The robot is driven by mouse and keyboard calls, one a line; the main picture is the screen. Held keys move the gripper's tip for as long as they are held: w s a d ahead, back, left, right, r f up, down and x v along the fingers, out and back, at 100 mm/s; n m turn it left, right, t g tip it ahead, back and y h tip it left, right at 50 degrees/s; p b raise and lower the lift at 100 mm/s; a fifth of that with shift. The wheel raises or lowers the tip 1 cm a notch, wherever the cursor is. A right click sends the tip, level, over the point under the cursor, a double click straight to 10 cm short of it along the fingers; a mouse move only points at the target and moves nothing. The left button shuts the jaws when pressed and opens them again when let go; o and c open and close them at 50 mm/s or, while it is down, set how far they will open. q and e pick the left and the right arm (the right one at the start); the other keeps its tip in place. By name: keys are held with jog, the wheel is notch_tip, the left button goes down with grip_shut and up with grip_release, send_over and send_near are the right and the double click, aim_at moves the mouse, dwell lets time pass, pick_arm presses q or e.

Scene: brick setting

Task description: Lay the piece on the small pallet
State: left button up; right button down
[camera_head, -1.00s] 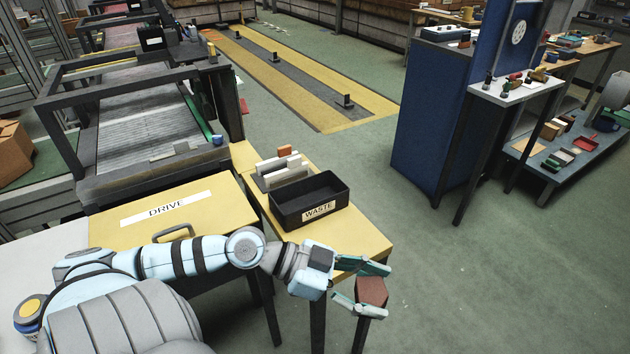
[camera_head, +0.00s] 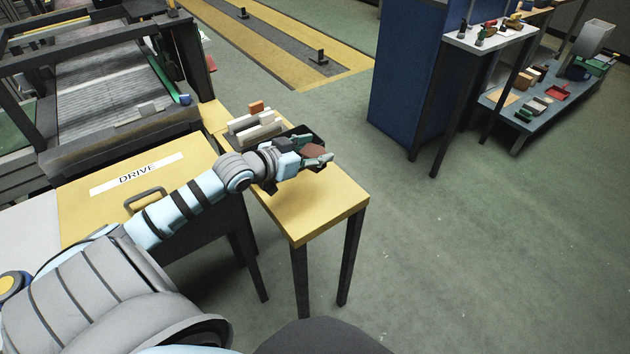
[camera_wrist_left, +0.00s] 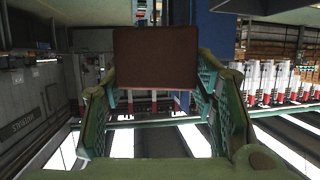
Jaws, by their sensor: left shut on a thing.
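My left gripper (camera_head: 317,152) is shut on a reddish-brown piece (camera_head: 314,149). It holds the piece above the yellow side table (camera_head: 310,210), in front of the black waste tray (camera_head: 311,131) in the picture. The left wrist view shows the piece (camera_wrist_left: 155,58) as a dark brown block between the two green fingers. The gripper and arm hide most of the tray. My right gripper is not in view.
White blocks and an orange block (camera_head: 257,107) stand behind my wrist on the side table. The table's front part is bare. A yellow surface marked DRIVE (camera_head: 100,215) lies left. A blue cabinet (camera_head: 408,70) and a bench with several items (camera_head: 550,85) stand right, across open floor.

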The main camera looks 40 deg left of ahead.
aim_at(314, 196)
pick_arm(q)
notch_tip(314, 196, down, 12)
jog(key=b, duration=0.4)
jog(key=shift+r, duration=0.1)
jog(key=shift+f+b, duration=0.2)
jog(key=shift+b, duration=0.15)
jog(key=o, duration=1.2)
jog(key=shift+r, duration=0.1)
jog(key=shift+c, duration=0.2)
